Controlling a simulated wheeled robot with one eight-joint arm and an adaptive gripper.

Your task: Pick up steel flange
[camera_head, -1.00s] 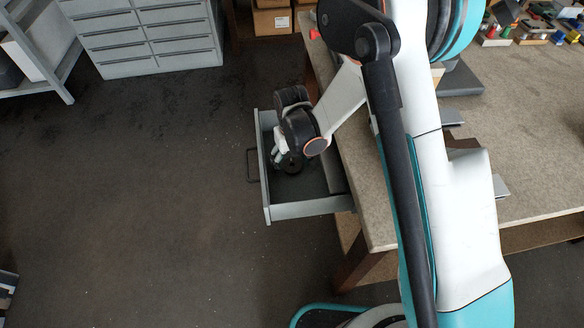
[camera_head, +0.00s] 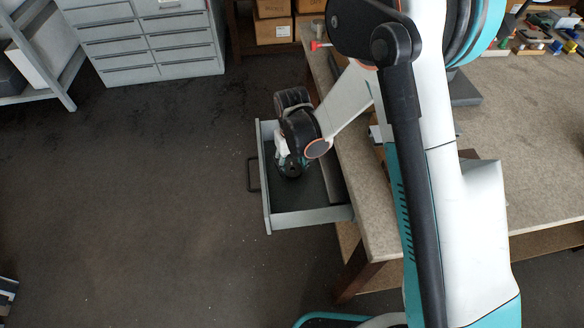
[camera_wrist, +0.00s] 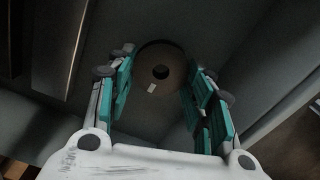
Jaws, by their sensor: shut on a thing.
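The steel flange is a dark brownish round disc with a centre hole (camera_wrist: 160,52); in the wrist view it sits between the green finger pads. A small light tag-like patch shows near its hole. My gripper (camera_wrist: 160,82) is shut on the flange. In the head view my gripper (camera_head: 288,163) is inside the open drawer's outline, near its back left part. The flange there is a dark disc (camera_head: 291,171) partly hidden by my gripper. I cannot tell how far it is above the drawer floor.
The open grey drawer (camera_head: 300,217) stands out from the workbench (camera_head: 375,215), with its dark handle on the left. Small tools and parts lie at the bench's back right. A drawer cabinet (camera_head: 150,48) and cardboard boxes (camera_head: 273,30) stand behind. The floor left of the drawer is clear.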

